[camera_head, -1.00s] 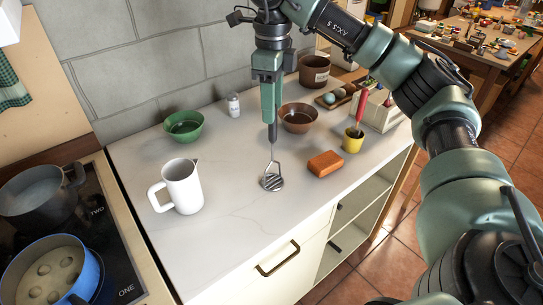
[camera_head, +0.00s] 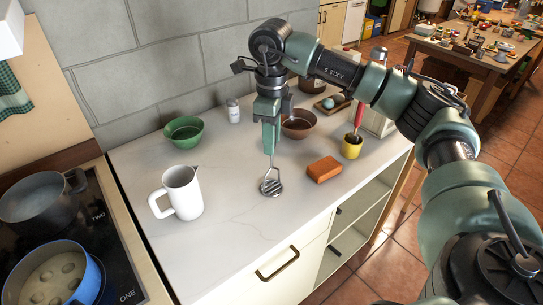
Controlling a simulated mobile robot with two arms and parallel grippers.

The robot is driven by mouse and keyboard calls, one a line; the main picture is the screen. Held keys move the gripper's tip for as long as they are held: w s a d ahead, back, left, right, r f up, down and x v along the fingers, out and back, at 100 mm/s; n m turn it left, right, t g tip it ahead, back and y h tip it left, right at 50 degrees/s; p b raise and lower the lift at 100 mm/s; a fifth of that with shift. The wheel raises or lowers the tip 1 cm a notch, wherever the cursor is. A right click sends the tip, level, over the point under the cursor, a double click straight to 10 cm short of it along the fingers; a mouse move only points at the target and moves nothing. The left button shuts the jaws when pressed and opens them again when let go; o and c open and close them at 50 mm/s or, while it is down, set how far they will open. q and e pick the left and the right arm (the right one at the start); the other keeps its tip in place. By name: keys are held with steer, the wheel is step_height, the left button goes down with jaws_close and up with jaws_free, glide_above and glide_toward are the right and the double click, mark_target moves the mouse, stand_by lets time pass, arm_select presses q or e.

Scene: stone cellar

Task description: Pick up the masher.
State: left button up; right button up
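The masher (camera_head: 271,187) stands upright on the white counter, with its round slotted metal head down on the top. Its thin wire neck rises toward my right gripper (camera_head: 270,148), which points straight down from above. The gripper's fingers are at the upper part of the masher and hide its handle. I cannot tell whether they are closed on it. My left gripper is not in view.
A white jug (camera_head: 181,192) stands left of the masher, and an orange-brown brick (camera_head: 324,169) lies to its right. Behind are a green bowl (camera_head: 184,131), a shaker (camera_head: 233,110) and a brown bowl (camera_head: 299,124). The counter's front is clear.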

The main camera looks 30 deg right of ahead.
jaws_close()
steer(key=shift+r, duration=0.15)
